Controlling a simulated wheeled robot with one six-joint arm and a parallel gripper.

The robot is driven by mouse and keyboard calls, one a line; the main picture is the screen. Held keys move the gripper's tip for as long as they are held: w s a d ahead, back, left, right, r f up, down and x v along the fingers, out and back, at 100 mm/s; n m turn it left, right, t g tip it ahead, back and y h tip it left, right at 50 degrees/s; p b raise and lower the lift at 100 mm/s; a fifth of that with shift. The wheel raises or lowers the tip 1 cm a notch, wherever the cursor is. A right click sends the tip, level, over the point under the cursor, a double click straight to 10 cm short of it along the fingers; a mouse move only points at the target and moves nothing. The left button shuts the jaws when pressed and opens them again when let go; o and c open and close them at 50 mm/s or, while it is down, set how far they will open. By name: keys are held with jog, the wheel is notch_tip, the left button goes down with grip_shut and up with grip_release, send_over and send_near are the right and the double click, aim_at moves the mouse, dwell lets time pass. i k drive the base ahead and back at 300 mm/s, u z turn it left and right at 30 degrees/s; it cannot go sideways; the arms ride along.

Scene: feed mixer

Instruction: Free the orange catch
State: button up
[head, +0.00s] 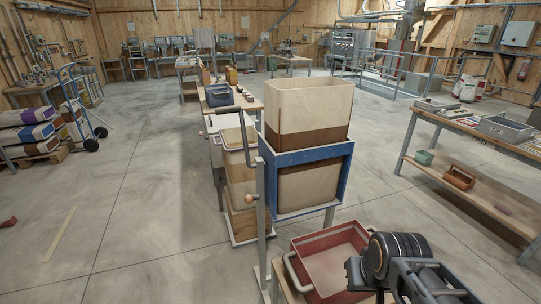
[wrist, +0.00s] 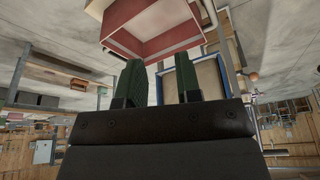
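A small orange knob, which looks like the catch (head: 249,198), sits on the left post of a grey stand. The stand carries a tall cream bin (head: 308,105), part filled with brown feed, in a blue frame (head: 313,158). In the wrist view, which is upside down, an orange knob (wrist: 254,76) shows right of the fingers, beside the blue frame (wrist: 186,75). My gripper (wrist: 160,75) is open, its two green fingers apart with nothing between them. It is away from the catch. In the head view my arm fills the lower right corner; the fingers cannot be made out.
A red tray (head: 328,262) with pale handles stands low in front of the stand. A dark crank arm (head: 241,125) is at the frame's upper left. A workbench (head: 480,145) stands at right. The floor at left is mostly clear.

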aim_at(249, 198)
jog(key=k, duration=1.3)
jog(key=u, duration=0.75)
jog(key=i, duration=0.75)
jog(key=u, duration=0.9)
jog(key=i, duration=0.85)
jog(key=z, duration=0.45)
jog(key=i, duration=0.85)
jog(key=z, duration=0.95)
jog(key=i, duration=0.25)
jog(key=z, duration=0.25)
